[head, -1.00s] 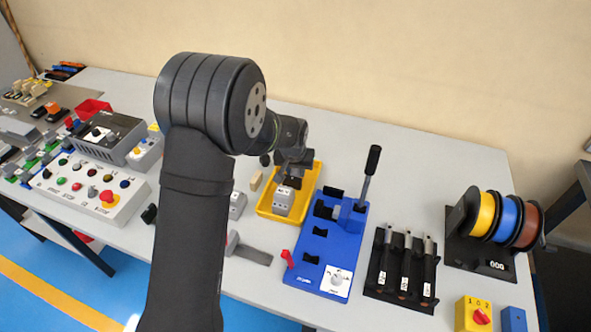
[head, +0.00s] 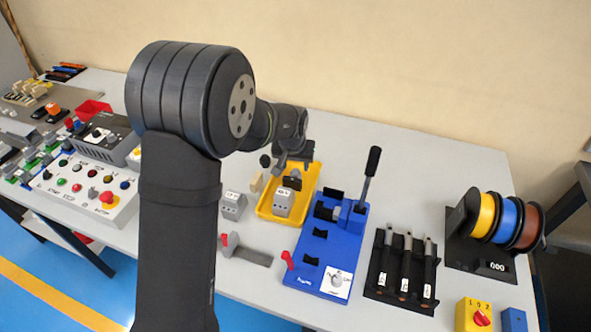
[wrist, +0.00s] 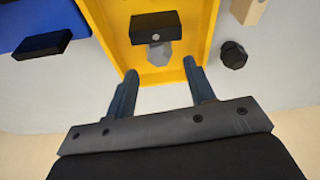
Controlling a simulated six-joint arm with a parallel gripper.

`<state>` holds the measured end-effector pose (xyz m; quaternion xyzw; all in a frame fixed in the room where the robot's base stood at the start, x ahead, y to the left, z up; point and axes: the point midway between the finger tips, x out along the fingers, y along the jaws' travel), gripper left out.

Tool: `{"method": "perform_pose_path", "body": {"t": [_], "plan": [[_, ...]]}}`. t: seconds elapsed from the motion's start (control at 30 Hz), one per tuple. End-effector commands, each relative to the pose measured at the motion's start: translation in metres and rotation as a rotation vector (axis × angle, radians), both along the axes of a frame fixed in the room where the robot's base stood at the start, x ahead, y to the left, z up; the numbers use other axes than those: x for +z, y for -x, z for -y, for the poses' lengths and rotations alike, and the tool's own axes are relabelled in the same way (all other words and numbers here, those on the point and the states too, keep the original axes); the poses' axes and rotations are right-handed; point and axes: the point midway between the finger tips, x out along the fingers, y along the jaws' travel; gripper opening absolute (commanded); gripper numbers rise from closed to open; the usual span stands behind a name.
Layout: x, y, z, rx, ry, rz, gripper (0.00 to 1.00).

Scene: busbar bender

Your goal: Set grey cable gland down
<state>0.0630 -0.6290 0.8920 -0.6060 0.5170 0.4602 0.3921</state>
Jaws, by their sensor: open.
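The grey cable gland (wrist: 160,53) lies in the yellow tray (wrist: 112,38) in the wrist view, close beside a black block (wrist: 153,26) that has a pale dot on its face. My gripper (wrist: 160,72) is open, and its two fingers are apart with nothing between them. The gland is just beyond the fingertips, apart from both fingers. In the head view my gripper (head: 291,165) is above the far end of the yellow tray (head: 314,180). I cannot make out the gland there.
A grey labelled block (head: 283,203) stands in the tray's near end. A black round part (wrist: 233,55) and a tan block (wrist: 249,11) lie outside the tray. The blue bender (head: 325,250) with its upright lever (head: 370,172) is right of the tray. Clear table lies behind.

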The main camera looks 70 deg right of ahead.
Motion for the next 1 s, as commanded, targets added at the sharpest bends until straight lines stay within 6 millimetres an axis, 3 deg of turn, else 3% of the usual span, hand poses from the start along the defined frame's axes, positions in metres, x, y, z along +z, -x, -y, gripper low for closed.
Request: {"method": "perform_pose_path", "body": {"t": [0.2,0.4,0.8,1.0], "plan": [[0.043,0.002,-0.011,0.000,0.003,0.000,0.49],[0.065,0.003,-0.018,0.000,0.001,0.000,0.49],[0.070,0.003,-0.020,0.000,-0.001,0.000,0.49],[0.060,0.003,-0.017,0.000,-0.002,0.000,0.49]]}}
